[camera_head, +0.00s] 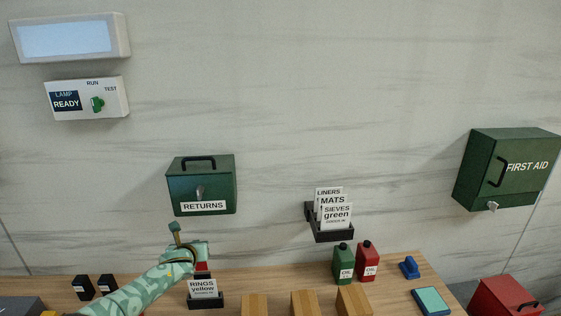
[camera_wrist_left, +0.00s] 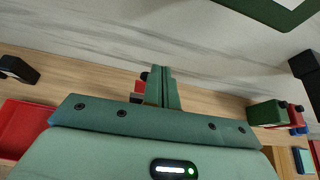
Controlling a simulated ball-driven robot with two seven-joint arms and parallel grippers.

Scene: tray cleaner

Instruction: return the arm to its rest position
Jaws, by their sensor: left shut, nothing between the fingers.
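My left arm, in a patterned green sleeve, comes in from the lower left in the head view. Its gripper (camera_head: 203,256) is over the back of the table, below the green RETURNS box (camera_head: 201,186) and just behind the RINGS yellow card holder (camera_head: 206,300). In the left wrist view the two green fingers (camera_wrist_left: 161,88) are pressed together with nothing between them. A small red thing with a black top (camera_wrist_left: 139,87) shows partly hidden behind the fingers. My right gripper is in neither view.
The wooden table (camera_head: 285,275) carries green and red oil cans (camera_head: 343,263) (camera_head: 367,262), a blue item (camera_head: 409,268), tan blocks (camera_head: 304,303) and black containers (camera_head: 83,287). A card rack (camera_head: 329,228) and FIRST AID cabinet (camera_head: 505,170) hang on the wall. A red box (camera_head: 505,297) stands at right.

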